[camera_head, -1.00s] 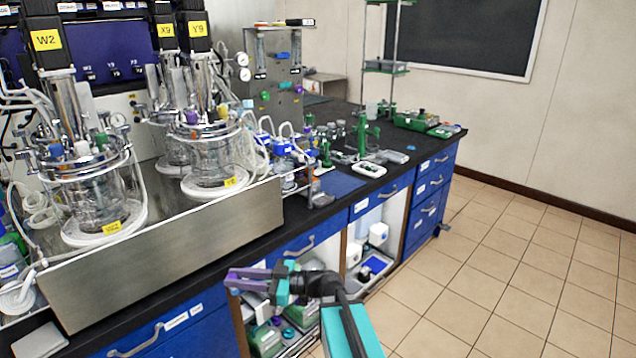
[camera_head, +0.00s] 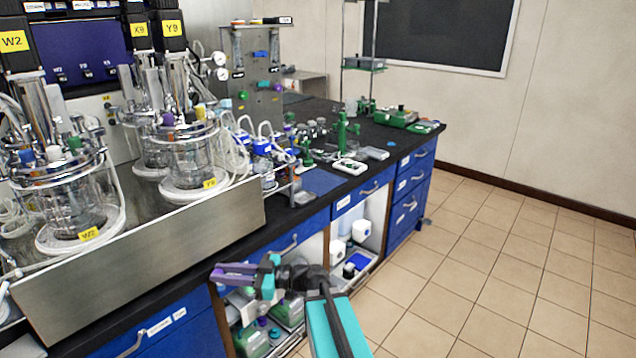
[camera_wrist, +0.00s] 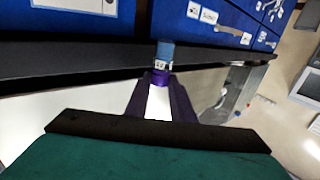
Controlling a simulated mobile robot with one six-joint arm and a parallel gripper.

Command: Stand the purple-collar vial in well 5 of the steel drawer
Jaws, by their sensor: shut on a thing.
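My gripper (camera_head: 220,272) is held out in front of the bench's blue cabinets in the head view. In the wrist view its purple fingers (camera_wrist: 160,84) are shut on a small vial (camera_wrist: 164,54). The vial's blue-grey top and a white band with dark marks stick out past the fingertips. A purple ring shows just below the band, hard to tell from the purple fingers; the rest of the vial is hidden. I cannot make out the steel drawer or its well 5 in either view.
A black bench (camera_head: 300,212) with blue drawers runs along the left. Glass bioreactors (camera_head: 190,150) stand in a steel tray (camera_head: 150,255) on it. Open shelves (camera_head: 356,222) below the bench hold bottles and bins. The tiled floor (camera_head: 480,270) on the right is clear.

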